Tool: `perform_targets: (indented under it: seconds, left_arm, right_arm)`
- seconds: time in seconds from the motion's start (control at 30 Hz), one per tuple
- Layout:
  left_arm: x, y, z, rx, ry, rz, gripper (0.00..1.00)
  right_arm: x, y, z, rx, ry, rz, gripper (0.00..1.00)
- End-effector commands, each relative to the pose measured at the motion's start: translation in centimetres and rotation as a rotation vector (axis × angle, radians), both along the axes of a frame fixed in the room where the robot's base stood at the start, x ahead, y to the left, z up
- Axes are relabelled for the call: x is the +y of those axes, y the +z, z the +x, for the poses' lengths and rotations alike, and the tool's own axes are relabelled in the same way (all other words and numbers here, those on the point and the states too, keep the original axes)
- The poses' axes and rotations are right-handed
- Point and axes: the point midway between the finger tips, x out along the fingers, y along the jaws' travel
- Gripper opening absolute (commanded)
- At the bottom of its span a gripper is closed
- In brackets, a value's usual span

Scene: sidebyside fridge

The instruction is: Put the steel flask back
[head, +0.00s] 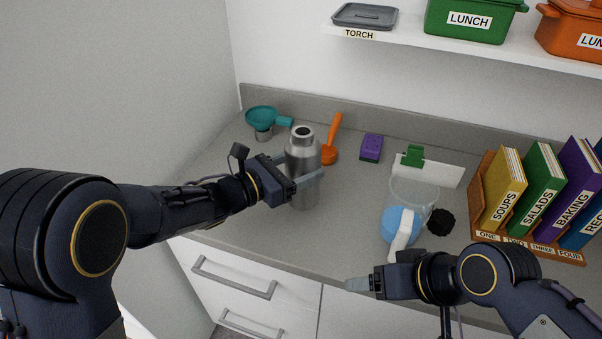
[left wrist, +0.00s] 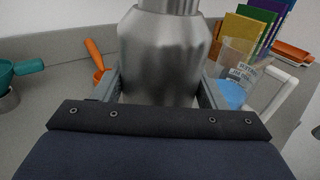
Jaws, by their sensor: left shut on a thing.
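The steel flask (head: 303,153) is upright over the left part of the counter, with its open neck up. My left gripper (head: 307,181) is shut on the flask's body from the left. In the left wrist view the flask (left wrist: 165,50) fills the space between the two fingers (left wrist: 161,92). I cannot tell whether its base touches the counter. My right gripper (head: 358,284) is at the counter's front edge, away from the flask. Its fingertips overlap in the view, so its opening does not show.
The shelf has a tray (head: 365,15) above a TORCH label.

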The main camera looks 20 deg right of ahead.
Motion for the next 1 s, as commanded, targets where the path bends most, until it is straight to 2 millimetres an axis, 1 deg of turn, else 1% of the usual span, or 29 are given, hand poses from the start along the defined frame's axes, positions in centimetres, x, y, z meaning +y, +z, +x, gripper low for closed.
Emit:
perform_targets:
  seconds: [0.03,0.17,0.27,0.3,0.43,0.53,0.73,0.9,0.93,1.0]
  left_arm:
    - [-0.2,-0.3,0.4,-0.001,-0.001,-0.001,0.18]
    - [-0.4,-1.0,1.0,-0.003,0.0,-0.003,0.18]
    - [-0.6,-2.0,1.6,0.0,0.0,-0.001,0.18]
    - [-0.6,-2.7,1.5,0.002,-0.001,0.0,0.18]
    - [-0.6,-4.3,1.4,-0.002,-0.002,-0.002,0.18]
    - [-0.6,-4.7,1.4,-0.004,-0.001,-0.004,0.18]
    - [-0.6,-4.6,1.4,-0.004,-0.001,-0.004,0.18]
    - [-0.6,-4.9,1.4,-0.005,-0.001,-0.005,0.18]
    - [-0.6,-5.0,1.4,-0.003,-0.001,-0.001,0.68]
    - [-0.6,-4.9,1.4,-0.003,-0.001,-0.001,0.77]
  right_arm:
    - [0.0,0.3,0.0,0.0,0.0,0.0,0.73]
    - [0.0,0.4,0.0,0.0,0.0,0.0,0.73]
    - [0.0,0.6,0.0,0.0,0.0,0.0,0.73]
    - [0.0,0.6,0.0,0.0,0.0,0.0,0.73]
    - [0.0,0.8,0.0,0.0,0.0,0.0,0.73]
    - [0.0,0.8,0.0,0.0,0.0,0.0,0.73]
    - [0.0,0.7,0.0,0.0,0.0,0.0,0.73]
    - [0.0,0.2,0.0,0.0,0.0,0.0,0.73]
    - [0.0,0.3,0.0,0.0,0.0,0.0,0.73]
    - [0.0,0.3,0.0,0.0,0.0,0.0,0.73]
